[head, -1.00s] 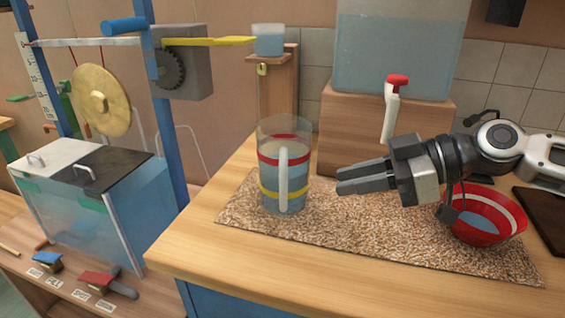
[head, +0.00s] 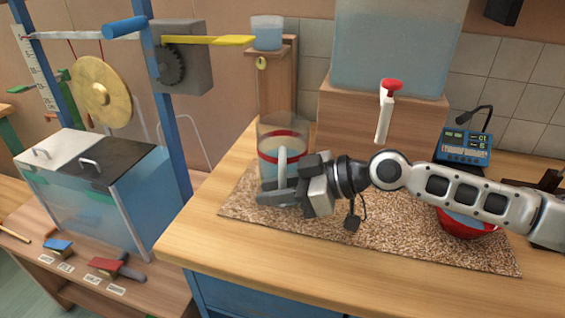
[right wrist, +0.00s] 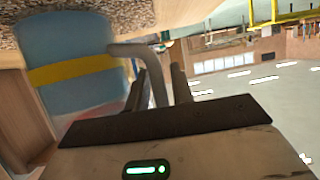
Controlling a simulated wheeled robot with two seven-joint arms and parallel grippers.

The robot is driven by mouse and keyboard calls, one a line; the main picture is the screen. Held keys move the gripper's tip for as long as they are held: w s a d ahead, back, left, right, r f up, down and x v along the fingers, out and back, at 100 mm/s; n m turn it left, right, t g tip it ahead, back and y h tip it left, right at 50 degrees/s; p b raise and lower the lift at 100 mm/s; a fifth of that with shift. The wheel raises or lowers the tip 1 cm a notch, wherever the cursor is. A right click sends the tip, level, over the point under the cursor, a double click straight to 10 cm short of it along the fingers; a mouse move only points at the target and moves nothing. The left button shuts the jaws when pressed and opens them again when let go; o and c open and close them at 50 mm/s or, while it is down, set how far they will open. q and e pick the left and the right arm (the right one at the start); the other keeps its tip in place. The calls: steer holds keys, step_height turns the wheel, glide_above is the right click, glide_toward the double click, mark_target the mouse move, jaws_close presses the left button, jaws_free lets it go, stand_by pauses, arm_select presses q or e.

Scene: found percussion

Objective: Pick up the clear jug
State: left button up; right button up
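The clear jug (head: 282,143) stands upright on the speckled mat, with a red band, a yellow band and a pale handle. Its handle (head: 283,165) faces the front. My right gripper (head: 262,194) is at the jug's lower front, its fingers around the handle and hiding the jug's lower part. In the right wrist view the blue-looking jug (right wrist: 65,50) is tilted in the picture, and the handle (right wrist: 157,85) comes down between my two fingers, which look open with small gaps. My left gripper is not in view.
The mat (head: 400,235) lies on a wooden counter. A red bowl (head: 468,228) is partly hidden behind my right arm. A tank with a red-topped tap (head: 390,86) stands behind on a wooden block.

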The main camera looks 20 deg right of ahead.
steer(key=shift+w+a+f, duration=0.1)
steer(key=shift+a, duration=0.05)
jaws_close()
stand_by(1.3)
